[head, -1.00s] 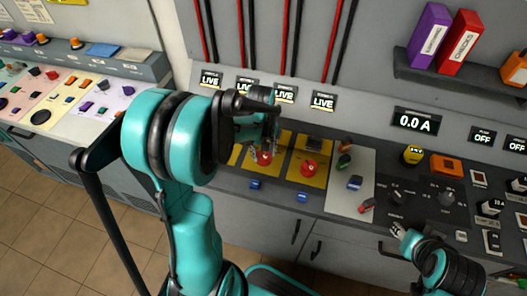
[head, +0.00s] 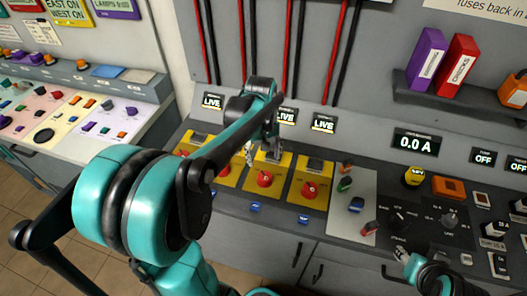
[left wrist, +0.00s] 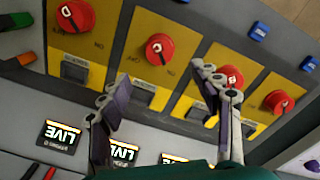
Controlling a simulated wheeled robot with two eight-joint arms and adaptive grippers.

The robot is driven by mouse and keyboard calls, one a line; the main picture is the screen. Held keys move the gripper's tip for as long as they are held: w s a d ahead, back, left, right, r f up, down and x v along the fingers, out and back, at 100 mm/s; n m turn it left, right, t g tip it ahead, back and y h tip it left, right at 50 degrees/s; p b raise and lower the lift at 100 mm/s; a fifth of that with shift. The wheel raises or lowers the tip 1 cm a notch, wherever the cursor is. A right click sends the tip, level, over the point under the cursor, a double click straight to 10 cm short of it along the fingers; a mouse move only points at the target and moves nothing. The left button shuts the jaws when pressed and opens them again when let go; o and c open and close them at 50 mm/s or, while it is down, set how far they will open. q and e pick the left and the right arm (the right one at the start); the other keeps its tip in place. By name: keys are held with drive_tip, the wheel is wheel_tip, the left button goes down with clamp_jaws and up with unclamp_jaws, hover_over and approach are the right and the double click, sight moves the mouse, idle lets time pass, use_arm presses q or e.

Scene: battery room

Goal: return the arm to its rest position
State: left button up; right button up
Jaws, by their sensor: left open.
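My left gripper (head: 262,154) is open and empty over the yellow plates of the console, just behind a red knob (head: 264,180) in the head view. In the left wrist view, its two fingers (left wrist: 161,76) are spread with nothing between their tips. Red knobs on yellow plates show past them, one of them (left wrist: 159,49) close to the gap and another (left wrist: 230,78) partly hidden by the right-hand finger. My left forearm reaches across the console from the left. My right gripper (head: 402,257) is low at the right, small and partly cut off by its own arm.
Displays reading LIVE (head: 324,123) line the panel behind the gripper, under red and black cables. A shelf with purple and red binders (head: 457,62) is at upper right. A second console (head: 110,107) stands at left. Blue tabs (head: 257,207) sit along the front edge.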

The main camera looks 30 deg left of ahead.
use_arm(q)
drive_tip(key=shift+r, duration=1.05)
drive_tip(key=s+d+m+t, duration=0.6)
drive_tip(key=s+d+m, duration=0.3)
drive_tip(key=s+d, duration=0.1)
drive_tip(key=shift+s+d+m+t, duration=0.3)
drive_tip(key=shift+s+d+t, duration=0.1)
drive_tip(key=shift+d, duration=0.05)
